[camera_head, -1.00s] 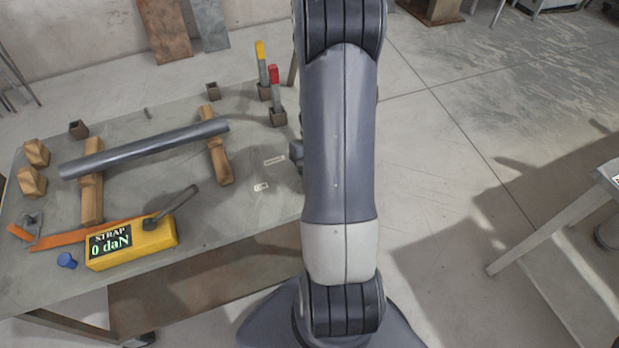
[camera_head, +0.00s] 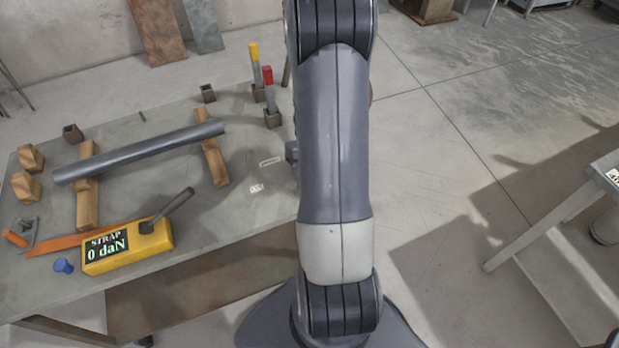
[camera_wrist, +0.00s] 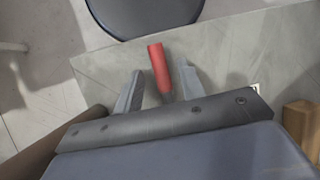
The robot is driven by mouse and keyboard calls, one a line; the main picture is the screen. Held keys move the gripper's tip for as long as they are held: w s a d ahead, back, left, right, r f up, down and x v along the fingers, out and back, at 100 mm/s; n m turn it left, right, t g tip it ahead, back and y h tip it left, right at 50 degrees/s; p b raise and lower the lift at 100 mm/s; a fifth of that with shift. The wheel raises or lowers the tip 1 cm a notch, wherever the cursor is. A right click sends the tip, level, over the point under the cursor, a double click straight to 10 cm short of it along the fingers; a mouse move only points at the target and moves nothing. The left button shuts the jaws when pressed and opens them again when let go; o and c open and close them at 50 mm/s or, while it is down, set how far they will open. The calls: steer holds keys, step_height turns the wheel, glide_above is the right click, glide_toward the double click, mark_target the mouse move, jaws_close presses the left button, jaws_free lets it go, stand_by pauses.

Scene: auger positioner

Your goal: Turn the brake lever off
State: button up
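A red-ended cylindrical handle (camera_wrist: 158,67) stands between the two fingers of my gripper (camera_wrist: 158,86) in the wrist view. It is likely the brake lever, but its lower end is hidden. The fingers are apart, with a gap visible on the handle's left side; contact on the right is unclear. My gripper is hidden behind my arm in the head view. Two small white labels (camera_head: 257,188) lie on the table (camera_head: 225,225) left of my arm; their text is too small to read surely.
A yellow STRAP display box (camera_head: 128,250) reads 0 daN. A grey tube (camera_head: 140,150) rests across wooden blocks. Red-topped (camera_head: 267,76) and yellow-topped (camera_head: 254,51) bars stand in sockets at the table's back right. Open floor lies right of my arm.

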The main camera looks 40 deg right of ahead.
steer(key=v, duration=1)
steer(key=shift+r+p, duration=0.35)
steer(key=shift+p, duration=0.05)
steer(key=shift+w+d, duration=0.1)
steer(key=b+x, duration=0.1)
steer(key=x, duration=0.9)
steer(key=shift+f, duration=0.35)
